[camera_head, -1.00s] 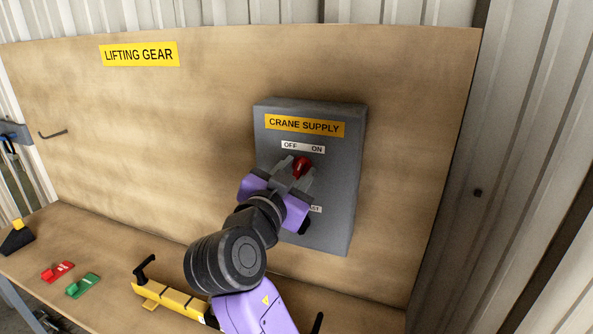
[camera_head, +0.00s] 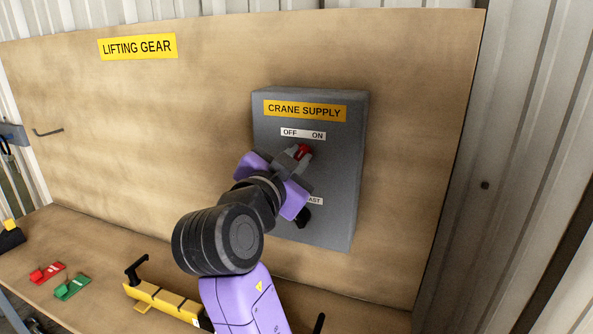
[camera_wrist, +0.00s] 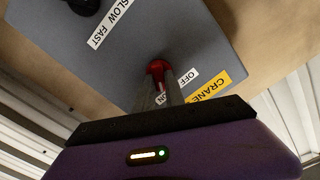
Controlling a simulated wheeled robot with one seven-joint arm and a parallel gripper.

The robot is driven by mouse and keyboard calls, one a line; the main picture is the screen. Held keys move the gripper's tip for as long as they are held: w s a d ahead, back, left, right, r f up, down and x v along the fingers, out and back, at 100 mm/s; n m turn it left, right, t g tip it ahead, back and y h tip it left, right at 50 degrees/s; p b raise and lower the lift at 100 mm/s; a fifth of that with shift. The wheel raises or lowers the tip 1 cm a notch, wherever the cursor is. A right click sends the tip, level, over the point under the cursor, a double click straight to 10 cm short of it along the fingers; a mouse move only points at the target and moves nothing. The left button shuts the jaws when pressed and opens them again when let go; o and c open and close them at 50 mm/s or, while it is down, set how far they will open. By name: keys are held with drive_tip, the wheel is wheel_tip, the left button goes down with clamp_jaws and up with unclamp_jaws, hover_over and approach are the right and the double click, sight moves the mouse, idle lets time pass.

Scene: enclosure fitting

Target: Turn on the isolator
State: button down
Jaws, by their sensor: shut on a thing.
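The grey enclosure (camera_head: 338,170) labelled CRANE SUPPLY is fixed to the wooden board. Its red isolator handle (camera_head: 304,151) sits below the OFF/ON label (camera_head: 303,134), and its visible part leans toward the ON side. My gripper (camera_head: 298,157) is shut on the red handle. In the wrist view the red handle (camera_wrist: 157,69) shows between the grey fingers (camera_wrist: 168,90), close to the OFF and ON label (camera_wrist: 178,88). Most of the handle is hidden by the fingers.
A black knob (camera_head: 303,216) with a SLOW/FAST label sits lower on the enclosure, partly behind my gripper. On the bench are a red piece (camera_head: 47,272), a green piece (camera_head: 72,287) and a yellow holder (camera_head: 160,300). The board around the enclosure is clear.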

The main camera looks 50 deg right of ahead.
drive_tip(key=c, duration=1.4)
unclamp_jaws()
drive_tip(key=b+v, duration=0.2)
drive_tip(key=v, duration=0.6)
drive_tip(key=shift+d, duration=0.1)
